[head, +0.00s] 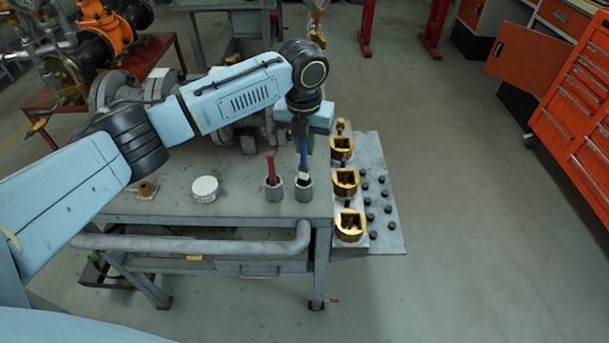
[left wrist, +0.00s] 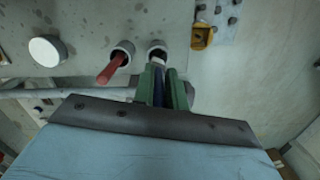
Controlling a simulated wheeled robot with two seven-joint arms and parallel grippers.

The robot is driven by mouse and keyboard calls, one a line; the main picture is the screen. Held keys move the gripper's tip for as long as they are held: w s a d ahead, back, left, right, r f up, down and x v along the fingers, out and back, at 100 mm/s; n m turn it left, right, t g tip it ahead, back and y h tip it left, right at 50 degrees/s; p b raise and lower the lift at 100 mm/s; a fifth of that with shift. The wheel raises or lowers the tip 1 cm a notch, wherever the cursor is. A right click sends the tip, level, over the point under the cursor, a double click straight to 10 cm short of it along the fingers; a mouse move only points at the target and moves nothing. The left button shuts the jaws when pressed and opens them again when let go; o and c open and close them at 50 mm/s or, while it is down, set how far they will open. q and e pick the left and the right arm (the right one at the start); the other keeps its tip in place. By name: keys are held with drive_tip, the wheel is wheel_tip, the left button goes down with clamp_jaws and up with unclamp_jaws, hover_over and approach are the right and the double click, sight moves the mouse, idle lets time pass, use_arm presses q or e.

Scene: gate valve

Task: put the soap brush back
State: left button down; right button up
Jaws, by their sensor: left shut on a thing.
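My left gripper (head: 305,143) points down over the right end of the grey bench and is shut on the blue-handled brush (head: 303,158). Its green fingers show in the left wrist view (left wrist: 164,88) on both sides of the blue handle. The brush is about upright, and its pale lower part is at the mouth of the right grey cup (head: 304,195). How deep it sits in the cup is hard to tell. A red-handled brush (head: 271,167) leans in the left grey cup (head: 274,192). My right gripper is not in view.
A round white lid or tin (head: 204,187) lies left of the cups on the bench (head: 235,203). Several gold-coloured valve parts (head: 345,182) and dark bolts stand on a plate at the right. Flanged pipework is behind my arm. An orange tool cabinet (head: 575,100) stands far right.

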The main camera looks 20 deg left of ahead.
sight(305, 166)
use_arm(q)
wheel_tip(305, 166, down, 2)
drive_tip(key=shift+f, duration=0.2)
wheel_tip(305, 166, down, 5)
drive_tip(key=shift+r+b, duration=0.2)
drive_tip(key=shift+b, duration=0.25)
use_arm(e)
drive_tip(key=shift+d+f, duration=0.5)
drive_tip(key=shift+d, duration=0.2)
use_arm(q)
drive_tip(key=shift+f, duration=0.1)
drive_tip(key=c, duration=1.4)
unclamp_jaws()
drive_tip(key=shift+c, duration=0.2)
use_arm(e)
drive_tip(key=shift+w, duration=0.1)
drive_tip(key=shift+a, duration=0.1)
